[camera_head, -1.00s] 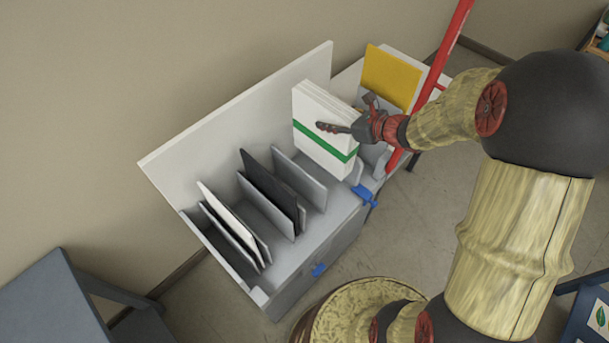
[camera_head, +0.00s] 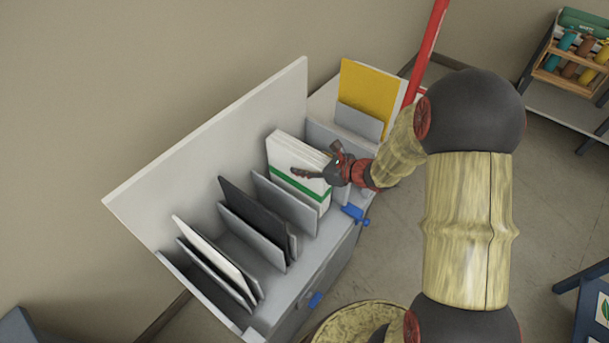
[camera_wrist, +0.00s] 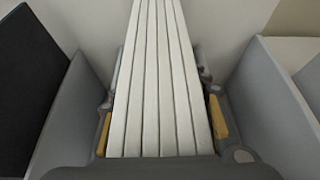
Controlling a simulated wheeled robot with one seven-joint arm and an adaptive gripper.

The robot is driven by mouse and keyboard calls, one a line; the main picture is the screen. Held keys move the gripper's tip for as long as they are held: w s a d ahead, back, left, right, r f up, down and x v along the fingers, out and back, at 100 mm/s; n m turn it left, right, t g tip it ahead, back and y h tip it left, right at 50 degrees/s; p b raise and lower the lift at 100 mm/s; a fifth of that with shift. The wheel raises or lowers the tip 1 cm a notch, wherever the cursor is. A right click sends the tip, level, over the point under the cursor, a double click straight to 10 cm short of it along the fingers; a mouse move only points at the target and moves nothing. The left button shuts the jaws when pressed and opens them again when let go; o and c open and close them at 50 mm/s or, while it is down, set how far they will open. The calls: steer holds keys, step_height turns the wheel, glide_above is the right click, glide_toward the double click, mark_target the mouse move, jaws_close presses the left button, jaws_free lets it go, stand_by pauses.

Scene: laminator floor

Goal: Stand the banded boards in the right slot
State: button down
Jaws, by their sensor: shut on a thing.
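The banded boards (camera_head: 295,160) are a thick stack of white boards with a green band, upright and leaning slightly. They stand low in the right slot, between a grey divider (camera_head: 284,205) on the left and another (camera_head: 320,138) on the right. My gripper (camera_head: 322,170) is shut on the stack from its near edge. In the wrist view the boards (camera_wrist: 150,70) fill the space between my two fingers, with a divider (camera_wrist: 75,105) and (camera_wrist: 262,100) clear on each side. Their bottom edge is hidden, so I cannot tell whether it touches the slot floor.
The grey rack's other slots hold a black board (camera_head: 255,212) and a white board (camera_head: 208,250). A tall pale back panel (camera_head: 210,145) stands behind. Yellow boards (camera_head: 368,88) and a red post (camera_head: 428,45) are at the right. Blue clamps (camera_head: 355,214) mark the front edge.

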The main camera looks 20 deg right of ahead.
steer(key=shift+f+b, duration=0.55)
steer(key=shift+f, duration=1.2)
steer(key=shift+f, duration=0.15)
steer(key=c, duration=1)
jaws_free()
